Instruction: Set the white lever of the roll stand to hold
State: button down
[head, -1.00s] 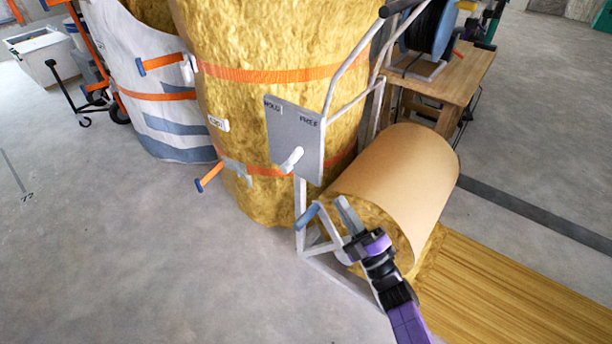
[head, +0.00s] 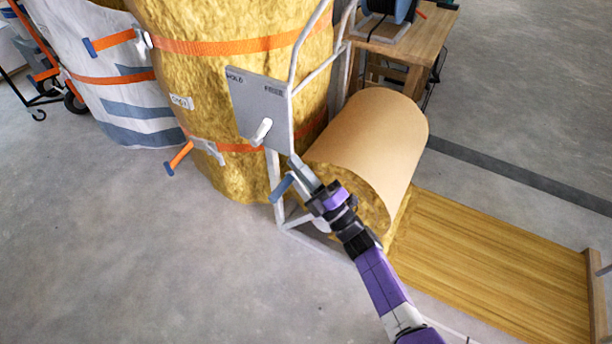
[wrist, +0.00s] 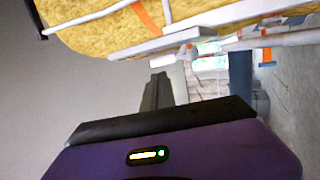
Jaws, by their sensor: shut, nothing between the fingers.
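The white lever (head: 262,131) sticks out from the lower part of a grey plate (head: 250,98) on the roll stand (head: 279,200). The plate reads HOLD at its upper left and FREE at its upper right. I cannot tell which word the lever is set to. My gripper (head: 296,164) is shut and empty, just below and to the right of the lever, apart from it in the head view. In the wrist view the shut fingers (wrist: 158,90) point towards a short white stub (wrist: 162,61) that looks like the lever.
A large brown-wrapped roll (head: 375,140) lies on the stand beside my gripper, and a blue-handled crank (head: 282,187) sits close to it. Tall yellow wool rolls (head: 225,85) with orange straps stand behind. The floor at front left is clear.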

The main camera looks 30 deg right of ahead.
aim_at(262, 131)
jog(key=b+x, duration=0.1)
jog(key=x, duration=0.7)
jog(key=shift+w+r+b, duration=0.1)
jog(key=shift+w+b, duration=0.05)
jog(key=shift+b, duration=0.15)
jog(key=shift+r+p, duration=0.2)
jog(key=shift+p, duration=0.25)
